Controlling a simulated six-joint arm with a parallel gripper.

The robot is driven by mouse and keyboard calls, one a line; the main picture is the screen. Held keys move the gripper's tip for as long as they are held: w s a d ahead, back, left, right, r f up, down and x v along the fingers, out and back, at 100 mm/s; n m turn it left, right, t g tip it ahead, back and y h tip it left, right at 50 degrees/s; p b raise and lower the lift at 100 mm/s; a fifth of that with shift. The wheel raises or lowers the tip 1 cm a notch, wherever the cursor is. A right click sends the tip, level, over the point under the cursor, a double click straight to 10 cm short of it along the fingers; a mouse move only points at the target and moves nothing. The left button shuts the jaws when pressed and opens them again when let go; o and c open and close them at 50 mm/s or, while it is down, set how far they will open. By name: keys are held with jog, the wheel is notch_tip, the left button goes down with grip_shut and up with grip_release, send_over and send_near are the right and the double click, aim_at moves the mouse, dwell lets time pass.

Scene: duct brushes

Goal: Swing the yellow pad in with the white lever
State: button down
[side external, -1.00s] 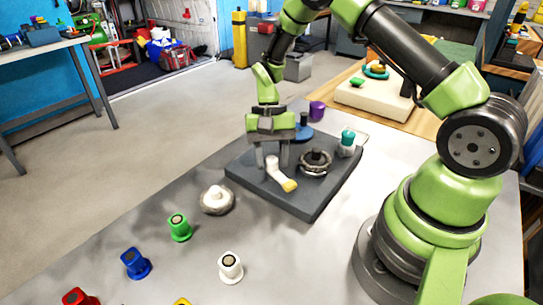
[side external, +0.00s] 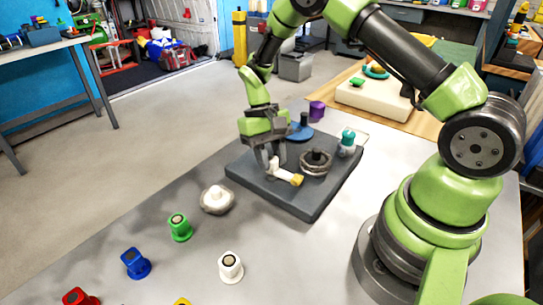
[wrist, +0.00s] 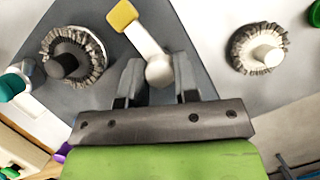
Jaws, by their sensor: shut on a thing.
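The white lever (side external: 279,172) lies on the dark grey plate (side external: 310,210) with the yellow pad (side external: 297,180) at its tip. In the wrist view the lever (wrist: 146,42) runs from its rounded end between my fingers up to the yellow pad (wrist: 122,15). My gripper (side external: 270,160) is tilted and shut on the lever's rounded end; its fingers (wrist: 156,78) stand on either side of that end. A round brush with a black post (side external: 315,161) stands on the plate beside the pad, apart from it. It also shows in the wrist view (wrist: 72,55).
A teal-topped piece (side external: 347,143) and a blue disc with a post (side external: 301,131) stand on the plate's far part. A white-posted brush (side external: 216,198) lies off the plate at left. Green (side external: 180,228), blue (side external: 136,264) and white (side external: 230,268) pieces stand on the table in front.

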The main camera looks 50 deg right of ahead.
jog(key=n+h, duration=0.1)
jog(key=n, duration=0.3)
jog(key=shift+n+h, duration=0.3)
jog(key=shift+h, duration=0.1)
jog(key=n+h, duration=0.1)
jog(key=n, duration=0.3)
jog(key=shift+a+n+h, duration=0.1)
jog(key=shift+n+h, duration=0.2)
jog(key=shift+h, duration=0.1)
jog(key=c, duration=0.9)
grip_release()
jog(key=shift+o, duration=0.2)
jog(key=shift+r, duration=0.1)
jog(key=v, duration=0.9)
jog(key=shift+w+r, duration=0.2)
jog(key=shift+r, duration=0.15)
